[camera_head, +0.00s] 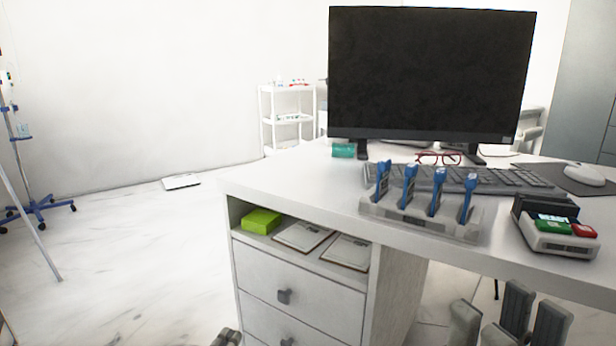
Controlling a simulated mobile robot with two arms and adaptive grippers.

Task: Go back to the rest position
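My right gripper (507,318) shows at the bottom right, in front of and below the desk's front edge. Its grey fingers stand up and apart, with nothing seen between them. Only a small dark tip of my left gripper (228,338) shows at the bottom edge, left of the drawers. Its fingers are mostly out of the picture, so I cannot tell whether it is open. Neither gripper is seen touching anything.
The white desk (300,176) holds a monitor (430,72), a keyboard (490,181), a rack (420,217) with several blue-handled tools, and a card device (556,232). Drawers (290,290) stand below. A wheeled stand (40,207) is far left. Floor at left is mostly clear.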

